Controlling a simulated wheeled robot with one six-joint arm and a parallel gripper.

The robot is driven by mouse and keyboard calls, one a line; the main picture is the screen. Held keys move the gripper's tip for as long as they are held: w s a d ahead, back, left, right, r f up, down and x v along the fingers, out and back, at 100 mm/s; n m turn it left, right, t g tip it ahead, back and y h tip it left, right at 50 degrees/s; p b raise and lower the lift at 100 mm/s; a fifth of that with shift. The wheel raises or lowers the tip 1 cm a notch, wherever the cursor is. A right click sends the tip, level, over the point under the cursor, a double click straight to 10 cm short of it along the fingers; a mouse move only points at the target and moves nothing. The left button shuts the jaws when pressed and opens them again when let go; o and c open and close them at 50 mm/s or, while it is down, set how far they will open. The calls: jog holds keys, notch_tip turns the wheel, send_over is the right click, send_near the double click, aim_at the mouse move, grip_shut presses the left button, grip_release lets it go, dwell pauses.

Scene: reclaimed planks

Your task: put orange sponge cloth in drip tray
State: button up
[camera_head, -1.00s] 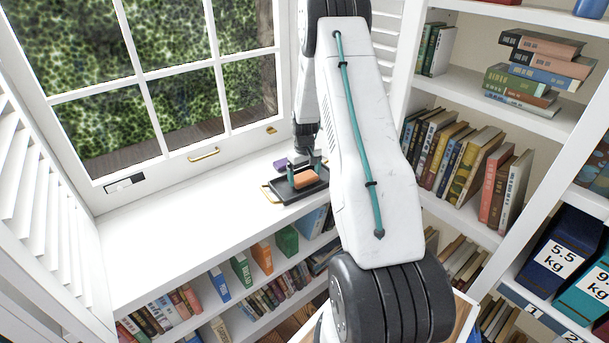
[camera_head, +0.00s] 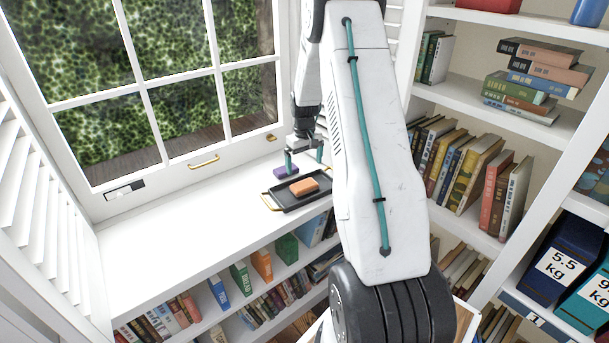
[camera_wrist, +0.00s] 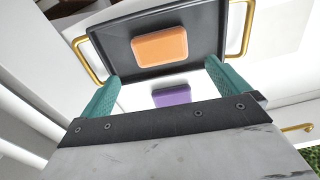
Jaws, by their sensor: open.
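The orange sponge cloth (camera_head: 304,187) lies flat in the dark drip tray (camera_head: 284,204), which has brass handles and sits on the white window sill. In the wrist view the orange sponge cloth (camera_wrist: 160,46) rests inside the rim of the drip tray (camera_wrist: 196,67), apart from my fingers. My gripper (camera_head: 304,161) is open and empty, above the sill on the window side of the tray. Its two teal fingertips also show in the wrist view (camera_wrist: 160,72), spread apart on either side.
A purple sponge (camera_head: 285,172) lies on the sill (camera_head: 170,228) just behind the tray, close to my gripper; it also shows in the wrist view (camera_wrist: 171,96). The window handle (camera_head: 204,161) is behind. The sill's left part is clear. Bookshelves (camera_head: 482,140) stand right.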

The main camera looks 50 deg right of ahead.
jog(key=s+a+r+n, duration=0.1)
jog(key=s+a+r, duration=0.3)
jog(key=a+r, duration=0.75)
jog(key=s+a+r, duration=0.4)
jog(key=a+r, duration=0.7)
jog(key=r, duration=0.1)
jog(key=s+a+r+n, duration=0.1)
jog(key=s+a, duration=0.6)
jog(key=s, duration=0.4)
jog(key=s+a+r+t, duration=0.1)
jog(key=s+a, duration=0.6)
jog(key=s, duration=0.5)
jog(key=shift+a+r+n, duration=0.3)
jog(key=shift+r+n, duration=0.1)
jog(key=shift+w, duration=0.1)
